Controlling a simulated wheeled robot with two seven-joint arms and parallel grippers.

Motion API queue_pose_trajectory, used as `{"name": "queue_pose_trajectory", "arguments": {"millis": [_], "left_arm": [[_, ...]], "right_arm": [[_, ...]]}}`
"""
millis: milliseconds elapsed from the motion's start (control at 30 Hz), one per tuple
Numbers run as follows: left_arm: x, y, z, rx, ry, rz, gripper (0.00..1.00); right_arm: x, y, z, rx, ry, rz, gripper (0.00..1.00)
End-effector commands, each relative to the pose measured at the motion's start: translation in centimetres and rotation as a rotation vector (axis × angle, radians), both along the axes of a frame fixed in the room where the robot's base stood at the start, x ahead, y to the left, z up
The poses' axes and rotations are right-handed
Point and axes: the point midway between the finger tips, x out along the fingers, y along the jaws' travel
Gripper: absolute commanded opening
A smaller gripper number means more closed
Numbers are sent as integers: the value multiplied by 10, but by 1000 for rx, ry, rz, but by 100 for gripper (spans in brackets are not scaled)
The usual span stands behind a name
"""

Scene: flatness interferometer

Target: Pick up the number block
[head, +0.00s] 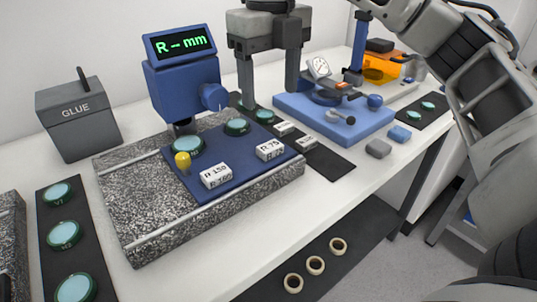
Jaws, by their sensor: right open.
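Several white blocks with printed markings are in the head view. One, reading about R 150 (215,175), and one reading R 75 (269,150) lie on the blue plate (235,178). Two smaller white blocks (284,128) and (306,142) lie on a dark mat to the right of it, their print too small to read. I cannot tell which is the number block. My right gripper (269,95) points down, open, with its two fingers apart and nothing visible between them. It appears above and behind the smaller blocks. My left gripper is not in view.
A blue instrument with a green R-mm display (186,44) stands over the granite slab (130,215). Green-rimmed discs (187,146) and a yellow knob (183,160) are near the blocks. A blue dial-gauge stand (340,122) is right. The table's front strip is clear.

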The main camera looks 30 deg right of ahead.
Motion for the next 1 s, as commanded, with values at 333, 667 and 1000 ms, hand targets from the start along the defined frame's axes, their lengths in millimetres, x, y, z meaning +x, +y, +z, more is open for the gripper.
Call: {"name": "queue_pose_trajectory", "arguments": {"millis": [333,667,1000], "left_arm": [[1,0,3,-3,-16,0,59],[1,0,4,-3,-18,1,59],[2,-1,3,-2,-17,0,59]], "right_arm": [[0,0,-54,2,0,2,65],[3,-3,-92,1,2,2,65],[3,-2,-108,3,-2,3,65]]}}
